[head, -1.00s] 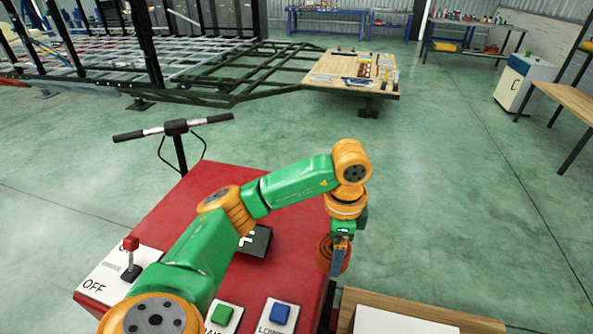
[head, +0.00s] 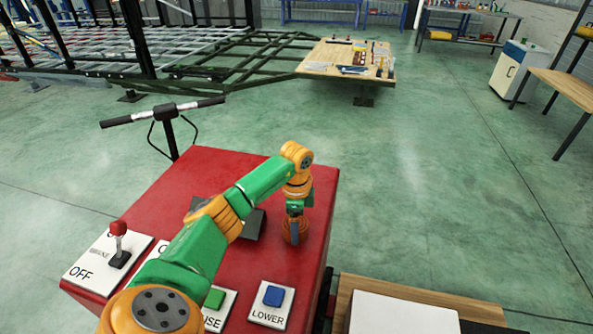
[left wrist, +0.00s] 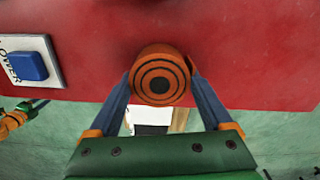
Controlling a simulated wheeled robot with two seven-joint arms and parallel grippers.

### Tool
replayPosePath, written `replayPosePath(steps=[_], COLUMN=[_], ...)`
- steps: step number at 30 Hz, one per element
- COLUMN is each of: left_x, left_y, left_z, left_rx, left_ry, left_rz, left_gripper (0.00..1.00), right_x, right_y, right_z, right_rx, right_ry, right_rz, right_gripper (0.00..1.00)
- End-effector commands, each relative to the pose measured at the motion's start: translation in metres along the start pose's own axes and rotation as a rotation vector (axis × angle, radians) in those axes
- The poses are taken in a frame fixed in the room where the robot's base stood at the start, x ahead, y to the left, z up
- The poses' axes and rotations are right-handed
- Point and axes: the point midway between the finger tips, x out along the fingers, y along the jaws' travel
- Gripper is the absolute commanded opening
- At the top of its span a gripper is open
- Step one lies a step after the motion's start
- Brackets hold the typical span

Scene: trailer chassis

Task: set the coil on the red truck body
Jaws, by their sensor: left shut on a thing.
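The coil (left wrist: 160,80) is an orange roll with dark rings on its end face. My left gripper (left wrist: 158,88) is shut on it, with one blue finger on each side. In the head view the coil (head: 295,229) is at the fingertips, over the right part of the red truck body (head: 330,195). The red body (left wrist: 230,60) fills the upper part of the left wrist view behind the coil. I cannot tell whether the coil touches the red surface.
A blue LOWER button (head: 273,296), a green button (head: 214,298) and a red-knobbed lever (head: 118,240) are on the red top. A wooden surface with a white panel (head: 400,315) is at lower right. Open green floor lies beyond.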

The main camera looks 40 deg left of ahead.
Motion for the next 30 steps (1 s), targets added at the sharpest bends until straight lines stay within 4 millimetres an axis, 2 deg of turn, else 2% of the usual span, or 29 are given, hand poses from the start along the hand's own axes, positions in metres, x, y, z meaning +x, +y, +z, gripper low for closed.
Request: replayPosePath(steps=[8, 9, 10, 11, 20, 23, 30], left_x=[0.003, 0.003, 0.003, 0.003, -0.004, -0.021, -0.080], left_y=[0.000, 0.000, 0.000, 0.000, -0.001, -0.001, -0.001], left_z=[0.000, 0.000, 0.000, 0.000, -0.001, -0.001, -0.001], left_rx=[0.000, 0.000, 0.000, 0.000, 0.000, 0.001, 0.000], left_ry=[0.001, 0.001, 0.001, 0.001, 0.002, 0.003, 0.004], left_rz=[-0.001, -0.001, -0.001, -0.001, -0.004, -0.006, -0.006], left_gripper=[0.15, 0.89, 0.97, 1.00, 1.00, 1.00, 1.00], right_x=[0.003, 0.002, 0.002, 0.002, 0.001, 0.003, 0.009], right_y=[-0.001, -0.001, -0.001, -0.001, -0.001, -0.001, 0.001], right_z=[0.000, 0.000, 0.000, 0.000, 0.001, 0.001, 0.002], right_rx=[0.000, 0.000, 0.000, 0.000, -0.001, -0.002, -0.002], right_ry=[0.000, 0.000, 0.000, 0.000, -0.001, -0.001, -0.001], right_rz=[-0.002, -0.002, -0.002, -0.002, -0.002, -0.001, 0.001], right_gripper=[0.50, 0.50, 0.50, 0.50, 0.50, 0.50, 0.50])
